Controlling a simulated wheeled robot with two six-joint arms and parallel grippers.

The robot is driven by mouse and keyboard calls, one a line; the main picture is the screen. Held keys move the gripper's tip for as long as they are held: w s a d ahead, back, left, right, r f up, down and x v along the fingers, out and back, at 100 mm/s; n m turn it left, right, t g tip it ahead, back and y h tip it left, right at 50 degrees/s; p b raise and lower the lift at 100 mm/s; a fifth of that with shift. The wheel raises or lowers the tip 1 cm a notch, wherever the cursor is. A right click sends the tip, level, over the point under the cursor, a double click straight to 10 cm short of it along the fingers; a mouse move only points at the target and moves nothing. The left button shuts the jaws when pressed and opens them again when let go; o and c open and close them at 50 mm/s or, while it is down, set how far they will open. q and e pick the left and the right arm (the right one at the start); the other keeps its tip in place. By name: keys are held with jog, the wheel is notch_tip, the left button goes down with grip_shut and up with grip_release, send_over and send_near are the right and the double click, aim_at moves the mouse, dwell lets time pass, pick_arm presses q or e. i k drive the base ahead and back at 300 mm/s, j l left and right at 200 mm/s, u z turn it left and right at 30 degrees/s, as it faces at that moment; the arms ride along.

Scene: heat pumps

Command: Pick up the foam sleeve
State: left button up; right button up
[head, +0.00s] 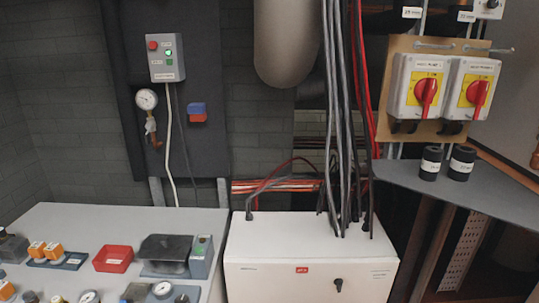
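Two short black cylinders with white labels stand upright side by side on a grey shelf (470,196) at the right. They look like foam sleeves: the left one (430,170) and the right one (460,170). A narrow gap separates them, and the labels are too small to read. Neither of my grippers is in view, and nothing is touching the cylinders.
Two switch boxes with red rotary handles (427,92) hang on a board above the shelf. A white cabinet (305,270) with cables rising from it stands lower centre. A grey table (75,222) at left holds a red tray (113,259) and small parts. The shelf's front is clear.

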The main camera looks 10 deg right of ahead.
aim_at(460, 167)
jog(key=z, duration=1.55)
